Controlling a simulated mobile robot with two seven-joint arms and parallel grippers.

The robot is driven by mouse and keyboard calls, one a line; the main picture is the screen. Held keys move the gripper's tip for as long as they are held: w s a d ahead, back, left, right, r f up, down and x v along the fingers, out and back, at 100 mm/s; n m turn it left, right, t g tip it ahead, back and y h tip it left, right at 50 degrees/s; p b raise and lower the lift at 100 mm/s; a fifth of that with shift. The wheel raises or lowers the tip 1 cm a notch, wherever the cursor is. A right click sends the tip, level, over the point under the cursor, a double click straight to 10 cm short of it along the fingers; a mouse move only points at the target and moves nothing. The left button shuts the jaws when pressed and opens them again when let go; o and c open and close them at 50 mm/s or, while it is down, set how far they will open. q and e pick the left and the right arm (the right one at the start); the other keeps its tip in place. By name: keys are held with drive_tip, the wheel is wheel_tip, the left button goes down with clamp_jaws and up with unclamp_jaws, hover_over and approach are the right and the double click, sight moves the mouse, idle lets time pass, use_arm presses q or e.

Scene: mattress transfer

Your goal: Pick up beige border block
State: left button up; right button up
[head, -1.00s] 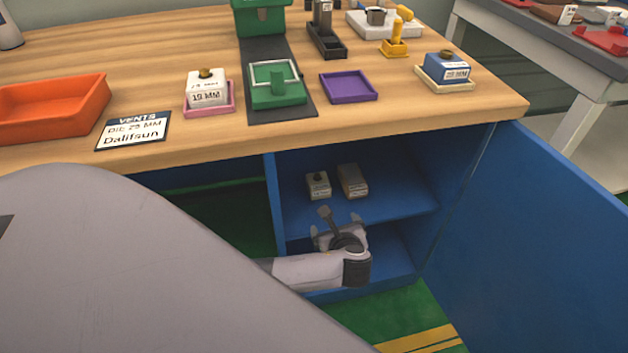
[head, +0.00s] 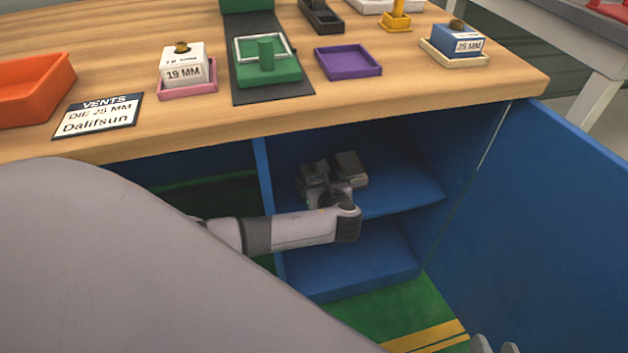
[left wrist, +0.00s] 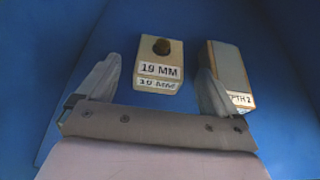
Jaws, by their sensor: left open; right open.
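In the left wrist view, a pale block with a dark knob and a "19 MM" label (left wrist: 158,72) sits on the blue cabinet shelf. A taller pale block with a partly hidden label (left wrist: 228,65) stands to its right. I cannot tell for sure which one is the beige border block. My left gripper (head: 327,178) is open inside the cabinet, with the knobbed block ahead between its fingers and no grip visible. Its right finger overlaps the taller block in view. That block also shows in the head view (head: 351,166). My right gripper (head: 494,346) is open at the bottom edge, mostly cut off.
The wooden tabletop (head: 400,100) overhangs the shelf. A blue open door (head: 570,220) bounds the right side, and a blue divider (head: 265,190) the left. On top are a 19 MM block (head: 184,62) in a pink tray and a blue 25 MM block (head: 455,40).

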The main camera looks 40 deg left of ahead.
sight(314, 177)
use_arm(q)
drive_tip(key=shift+b+x, duration=0.45)
drive_tip(key=shift+x, duration=0.7)
drive_tip(key=shift+w+a, duration=0.1)
drive_tip(key=c, duration=1.1)
use_arm(e)
drive_tip(key=shift+w+a+f+y, duration=0.15)
drive_tip(key=shift+a+y, duration=0.25)
drive_tip(key=shift+a, duration=0.2)
